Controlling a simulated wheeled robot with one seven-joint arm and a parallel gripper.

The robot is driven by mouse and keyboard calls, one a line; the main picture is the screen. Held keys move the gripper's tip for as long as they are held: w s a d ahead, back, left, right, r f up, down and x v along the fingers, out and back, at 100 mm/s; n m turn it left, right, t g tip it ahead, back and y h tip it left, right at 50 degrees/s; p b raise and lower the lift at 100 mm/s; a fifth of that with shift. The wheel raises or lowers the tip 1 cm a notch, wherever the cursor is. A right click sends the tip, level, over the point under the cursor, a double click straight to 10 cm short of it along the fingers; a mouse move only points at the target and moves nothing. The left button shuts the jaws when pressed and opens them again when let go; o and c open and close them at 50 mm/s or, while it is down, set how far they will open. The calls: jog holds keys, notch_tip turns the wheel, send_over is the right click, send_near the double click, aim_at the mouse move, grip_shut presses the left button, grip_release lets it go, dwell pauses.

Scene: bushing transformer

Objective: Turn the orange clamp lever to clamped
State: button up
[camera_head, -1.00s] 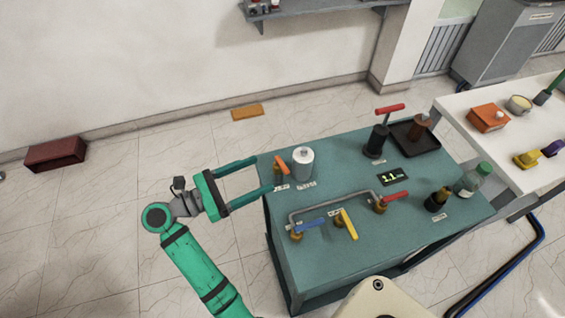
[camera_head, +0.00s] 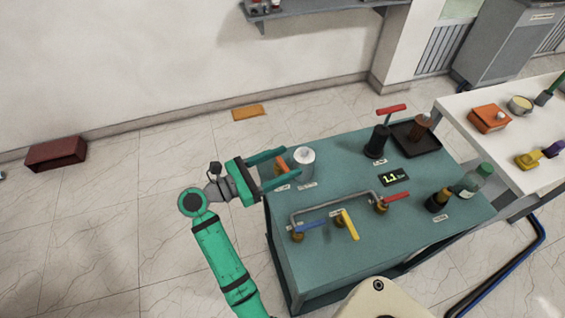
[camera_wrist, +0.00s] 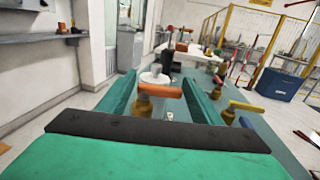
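The orange clamp lever (camera_head: 282,167) stands near the left end of the teal table (camera_head: 330,260), just in front of a white cylinder (camera_head: 303,160). In the wrist view the orange lever (camera_wrist: 161,89) lies crosswise on a brass-coloured base (camera_wrist: 143,107). My gripper (camera_head: 282,170) is open, with its green fingers on either side of the lever. The wrist view shows gaps between the fingers and the lever, so I see no grasp.
Blue (camera_head: 312,225), yellow (camera_head: 349,224) and red (camera_head: 396,200) valve handles stand along a grey pipe at the table's front. A black cylinder with a red handle (camera_head: 391,108), a small display (camera_head: 393,177) and bottles (camera_head: 476,180) stand farther right.

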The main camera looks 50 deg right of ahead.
jog(key=c, duration=0.6)
jog(key=shift+c, duration=0.2)
